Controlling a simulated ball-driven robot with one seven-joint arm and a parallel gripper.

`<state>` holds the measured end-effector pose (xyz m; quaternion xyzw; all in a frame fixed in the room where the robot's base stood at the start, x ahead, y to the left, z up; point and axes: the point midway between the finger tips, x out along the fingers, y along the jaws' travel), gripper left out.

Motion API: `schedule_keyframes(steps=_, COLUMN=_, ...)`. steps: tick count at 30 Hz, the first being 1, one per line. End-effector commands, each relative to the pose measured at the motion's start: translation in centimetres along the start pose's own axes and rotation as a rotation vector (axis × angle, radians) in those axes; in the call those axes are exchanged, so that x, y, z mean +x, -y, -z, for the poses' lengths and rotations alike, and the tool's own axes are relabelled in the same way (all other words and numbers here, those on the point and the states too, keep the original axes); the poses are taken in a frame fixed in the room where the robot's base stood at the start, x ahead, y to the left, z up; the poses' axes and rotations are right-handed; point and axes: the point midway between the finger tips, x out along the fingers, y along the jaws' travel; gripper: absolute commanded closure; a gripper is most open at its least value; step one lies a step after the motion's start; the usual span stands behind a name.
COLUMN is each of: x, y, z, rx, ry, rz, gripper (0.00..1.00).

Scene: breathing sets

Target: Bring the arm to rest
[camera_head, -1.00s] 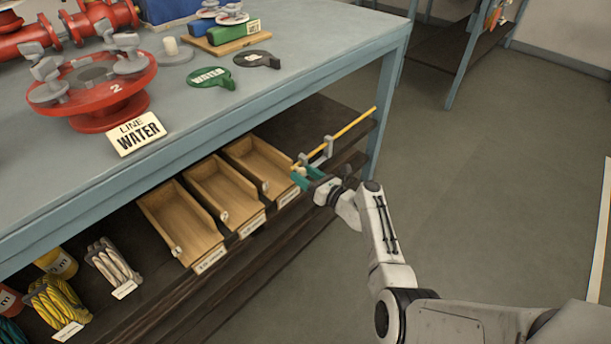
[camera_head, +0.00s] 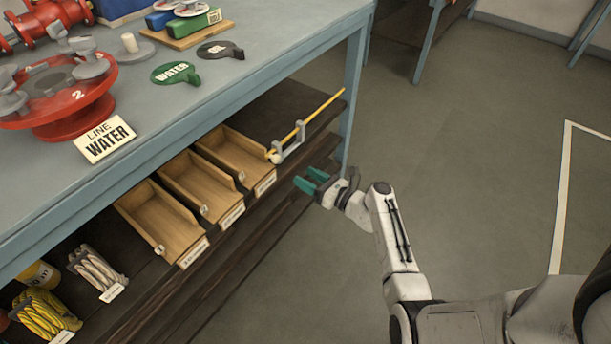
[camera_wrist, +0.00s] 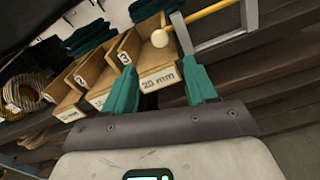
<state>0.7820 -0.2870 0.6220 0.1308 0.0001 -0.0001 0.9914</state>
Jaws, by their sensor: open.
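My gripper (camera_head: 312,181) has teal fingers that stand apart with nothing between them. In the head view it is in front of the lower shelf's edge, right of the wooden bins. In the wrist view its two fingers (camera_wrist: 160,90) point toward the bins and the shelf. A yellow rod with a pale round end (camera_head: 312,122) rests on a grey bracket on the shelf, apart from my gripper. It also shows at the top of the wrist view (camera_wrist: 208,14).
Three wooden bins (camera_head: 162,222) stand on the dark shelf under the blue-grey bench (camera_head: 215,90). The bench holds a red flange (camera_head: 75,105), a LINE WATER sign (camera_head: 104,139) and tags. Coiled ropes (camera_head: 97,268) lie at lower left. The floor (camera_head: 480,170) to the right is open.

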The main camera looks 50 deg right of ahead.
Motion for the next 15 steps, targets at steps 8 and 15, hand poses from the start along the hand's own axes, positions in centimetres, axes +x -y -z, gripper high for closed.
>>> schedule_keyframes(steps=8, x=0.03, y=0.01, z=0.00, rx=0.000, ry=0.000, rz=0.000, gripper=0.44)
schedule_keyframes(steps=15, x=-0.02, y=-0.59, z=0.02, rx=-0.033, ry=-0.016, rz=-0.017, gripper=0.44)
